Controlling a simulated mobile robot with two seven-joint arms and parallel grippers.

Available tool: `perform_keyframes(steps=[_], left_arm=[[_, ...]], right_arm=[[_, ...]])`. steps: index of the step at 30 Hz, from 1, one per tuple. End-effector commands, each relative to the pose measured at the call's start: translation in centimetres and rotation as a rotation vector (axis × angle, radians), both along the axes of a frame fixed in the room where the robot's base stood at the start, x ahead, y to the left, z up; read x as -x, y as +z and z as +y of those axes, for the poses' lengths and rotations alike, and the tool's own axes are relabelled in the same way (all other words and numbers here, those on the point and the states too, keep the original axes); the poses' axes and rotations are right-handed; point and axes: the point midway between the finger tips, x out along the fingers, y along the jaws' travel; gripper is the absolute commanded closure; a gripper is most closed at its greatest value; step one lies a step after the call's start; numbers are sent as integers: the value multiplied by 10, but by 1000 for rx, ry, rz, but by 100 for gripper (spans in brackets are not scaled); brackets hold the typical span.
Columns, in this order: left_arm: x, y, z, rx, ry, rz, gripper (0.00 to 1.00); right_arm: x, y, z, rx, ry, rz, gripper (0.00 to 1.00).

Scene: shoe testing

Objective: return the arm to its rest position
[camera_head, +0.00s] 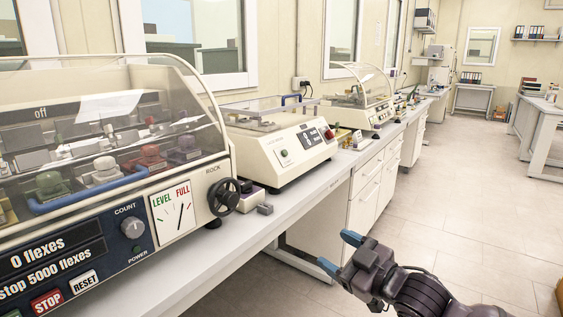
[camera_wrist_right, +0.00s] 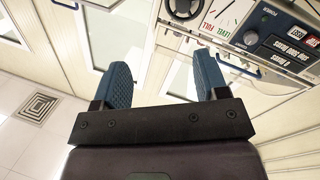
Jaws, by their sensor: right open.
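My right gripper (camera_head: 340,253) is in the lower middle of the head view, in the open space in front of the bench. Its blue-tipped fingers are apart with nothing between them. The right wrist view also shows the two blue fingers (camera_wrist_right: 163,85) spread and empty, with the flexing machine's front panel beyond at the upper right. My left gripper does not show in either view.
A flexing machine (camera_head: 75,262) with a clear cover stands on the long bench (camera_head: 262,228) at left. A cream tester (camera_head: 285,150) and another covered machine (camera_head: 362,112) stand farther along. White drawers (camera_head: 367,190) are under the bench. The tiled floor (camera_head: 460,210) at right is clear.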

Motion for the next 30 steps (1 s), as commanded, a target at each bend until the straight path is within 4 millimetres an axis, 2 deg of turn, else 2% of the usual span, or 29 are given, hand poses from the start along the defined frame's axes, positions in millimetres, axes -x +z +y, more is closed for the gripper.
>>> perform_keyframes(steps=[8,17,23,30], left_arm=[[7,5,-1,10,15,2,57],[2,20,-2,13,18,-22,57],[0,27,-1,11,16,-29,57],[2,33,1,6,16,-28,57]], right_arm=[[36,-60,-35,-29,-183,91,33],[96,-134,-83,-50,-398,243,33],[152,-182,-115,-63,-541,370,33],[236,-234,-147,-92,-698,542,33]])
